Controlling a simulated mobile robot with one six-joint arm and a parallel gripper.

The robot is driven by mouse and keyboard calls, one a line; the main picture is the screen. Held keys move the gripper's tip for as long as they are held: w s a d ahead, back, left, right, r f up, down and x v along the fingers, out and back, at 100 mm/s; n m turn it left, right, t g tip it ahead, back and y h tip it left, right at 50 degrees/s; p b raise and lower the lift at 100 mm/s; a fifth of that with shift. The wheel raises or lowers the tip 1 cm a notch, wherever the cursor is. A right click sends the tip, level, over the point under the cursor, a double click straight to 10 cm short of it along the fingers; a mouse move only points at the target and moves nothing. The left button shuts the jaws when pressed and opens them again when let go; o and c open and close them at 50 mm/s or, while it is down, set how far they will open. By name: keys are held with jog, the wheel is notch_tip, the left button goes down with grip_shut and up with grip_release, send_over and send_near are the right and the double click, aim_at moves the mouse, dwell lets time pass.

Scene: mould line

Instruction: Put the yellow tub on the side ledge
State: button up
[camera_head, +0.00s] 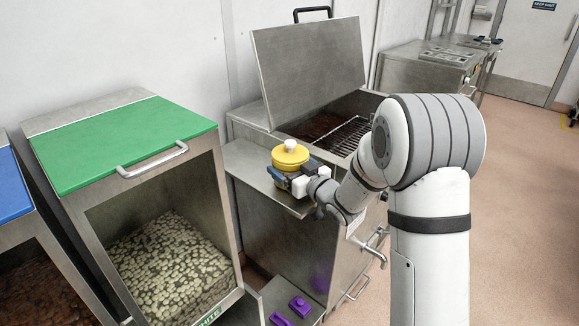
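The yellow tub (290,157) stands upright with its lid on and a pale knob on top. It is over the steel side ledge (246,166), near the ledge's front right part. My gripper (289,178) is at the tub's lower near side, with its dark fingers close against it. The fingers and the white gripper body hide the tub's base, so I cannot tell whether it rests on the ledge or is held just above it. I cannot tell whether the fingers are closed on it.
An open steel vat with a raised lid (310,68) and wire rack (350,136) stands behind the ledge. A green-lidded bin (125,143) of pale pieces is at left, beside a blue-lidded bin (10,188). Purple items (299,307) lie below. Floor at right is clear.

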jog(key=shift+f, duration=0.1)
jog(key=o, duration=1.1)
